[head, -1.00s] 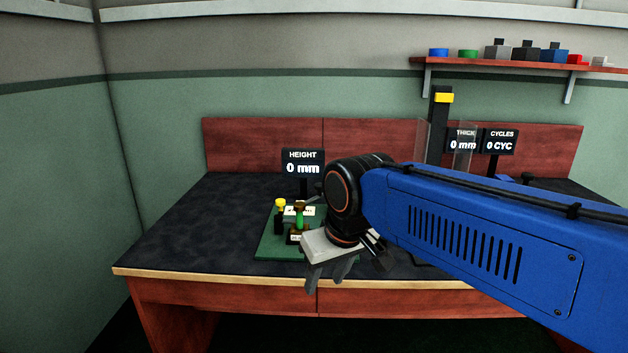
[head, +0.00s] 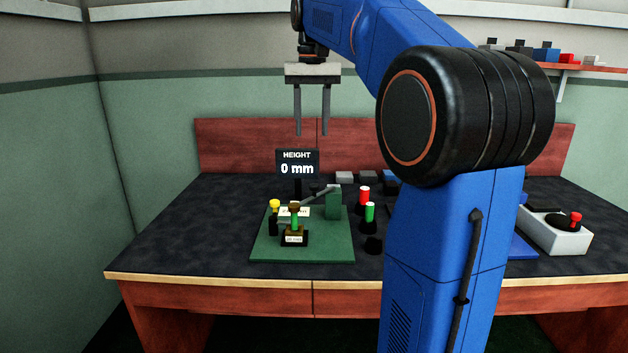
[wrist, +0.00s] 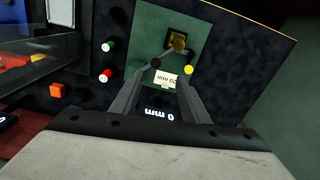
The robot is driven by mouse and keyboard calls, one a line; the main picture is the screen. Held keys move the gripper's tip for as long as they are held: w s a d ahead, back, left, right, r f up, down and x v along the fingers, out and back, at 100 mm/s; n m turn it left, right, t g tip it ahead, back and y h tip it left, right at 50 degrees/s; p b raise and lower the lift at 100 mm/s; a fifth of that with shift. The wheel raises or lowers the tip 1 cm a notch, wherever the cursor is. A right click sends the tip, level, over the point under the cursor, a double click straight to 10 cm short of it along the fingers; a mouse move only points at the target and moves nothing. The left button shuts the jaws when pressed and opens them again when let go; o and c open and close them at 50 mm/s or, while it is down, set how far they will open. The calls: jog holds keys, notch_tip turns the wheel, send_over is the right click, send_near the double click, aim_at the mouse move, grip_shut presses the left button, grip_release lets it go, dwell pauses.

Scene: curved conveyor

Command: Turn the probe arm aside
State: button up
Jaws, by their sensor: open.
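The probe arm (head: 316,195) is a thin grey bar in the head view. It slopes down to the left from a green post (head: 333,204) on a green board (head: 272,248). Its left end is over the gauge parts near a white label block.
A height display (head: 297,163) reading 0 mm stands behind the board. Red (head: 364,196) and green (head: 370,212) pegs stand right of it. A white box with a red knob (head: 575,219) is at the right. My arm hides the table's middle right. The left tabletop is clear.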

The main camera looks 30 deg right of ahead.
aim_at(314, 185)
jog(key=f, duration=0.5)
jog(key=w+d+f, duration=0.1)
jog(key=f, duration=1)
jog(key=shift+w+d+f, duration=0.1)
jog(key=shift+w+d, duration=0.3)
jog(key=shift+c, duration=0.7)
grip_shut()
